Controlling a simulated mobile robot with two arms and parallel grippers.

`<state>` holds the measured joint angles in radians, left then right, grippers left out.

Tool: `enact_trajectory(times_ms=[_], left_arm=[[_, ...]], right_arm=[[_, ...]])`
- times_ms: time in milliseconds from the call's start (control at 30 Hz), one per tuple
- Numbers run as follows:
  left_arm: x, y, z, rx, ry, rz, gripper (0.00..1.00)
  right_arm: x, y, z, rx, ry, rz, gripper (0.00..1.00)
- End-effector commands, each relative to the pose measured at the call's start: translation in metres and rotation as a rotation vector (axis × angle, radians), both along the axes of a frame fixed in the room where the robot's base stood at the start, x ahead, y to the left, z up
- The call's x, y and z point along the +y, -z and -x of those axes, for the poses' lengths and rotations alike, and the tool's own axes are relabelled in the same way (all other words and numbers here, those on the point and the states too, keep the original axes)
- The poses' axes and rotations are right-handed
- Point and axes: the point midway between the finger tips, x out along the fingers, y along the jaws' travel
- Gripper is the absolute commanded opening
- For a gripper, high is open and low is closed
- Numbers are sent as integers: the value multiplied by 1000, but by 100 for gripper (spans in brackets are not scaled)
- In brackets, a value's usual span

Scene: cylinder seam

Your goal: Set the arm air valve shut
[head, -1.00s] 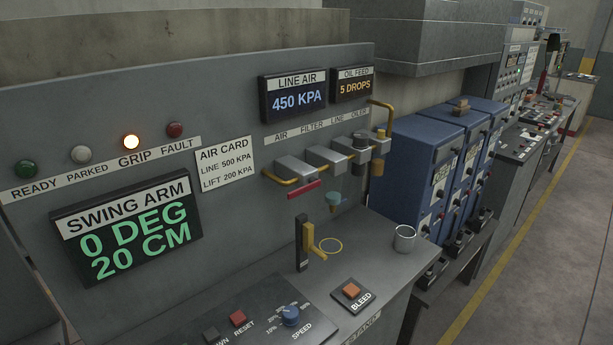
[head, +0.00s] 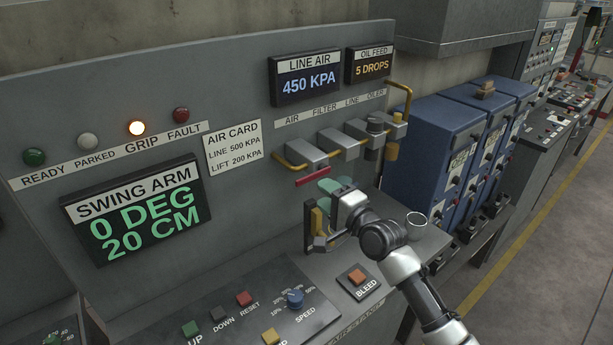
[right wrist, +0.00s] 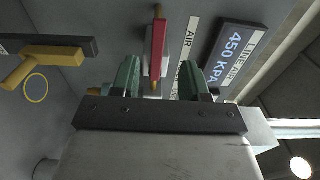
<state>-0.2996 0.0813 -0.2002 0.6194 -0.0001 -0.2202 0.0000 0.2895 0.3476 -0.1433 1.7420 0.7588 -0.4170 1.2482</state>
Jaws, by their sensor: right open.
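The red valve handle (head: 313,179) sits under the AIR label on the panel, at the left end of the pipe run. It lies lengthwise, roughly in line with the run. In the right wrist view the red handle (right wrist: 158,45) appears between the green fingers of my right gripper (right wrist: 158,66), which is open. I cannot tell how deep between them it is. In the head view my right gripper (head: 331,185) is just below and right of the handle, with no contact visible. The line air display (head: 305,78) reads 450 KPA. My left gripper is not in view.
A yellow lever on a black mount (head: 316,217) stands left of my right wrist, close to it. A metal cup (head: 416,224) is on the shelf to the right. The BLEED button (head: 358,278) is in front. The AIR CARD (head: 233,146) gives LINE 500 KPA.

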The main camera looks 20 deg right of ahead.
Motion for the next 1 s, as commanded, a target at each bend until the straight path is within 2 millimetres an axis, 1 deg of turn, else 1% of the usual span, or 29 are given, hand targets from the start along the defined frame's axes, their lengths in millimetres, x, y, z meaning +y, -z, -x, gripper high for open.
enact_trajectory(times_ms=[33,200,300,433,600,900,967,1000], left_arm=[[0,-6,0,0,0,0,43],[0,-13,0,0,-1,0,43],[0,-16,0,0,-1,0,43],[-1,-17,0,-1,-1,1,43],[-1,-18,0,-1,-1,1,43],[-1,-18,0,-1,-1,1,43],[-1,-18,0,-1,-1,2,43],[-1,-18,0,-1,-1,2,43]], right_arm=[[3,-3,-10,0,-1,-1,45],[14,-3,-38,1,-1,0,45],[19,-2,-52,1,0,4,45],[24,-1,-65,2,-1,2,45],[27,0,-73,1,0,3,45],[27,1,-74,1,0,3,45],[27,1,-74,1,0,3,36],[27,1,-74,1,0,3,29]])
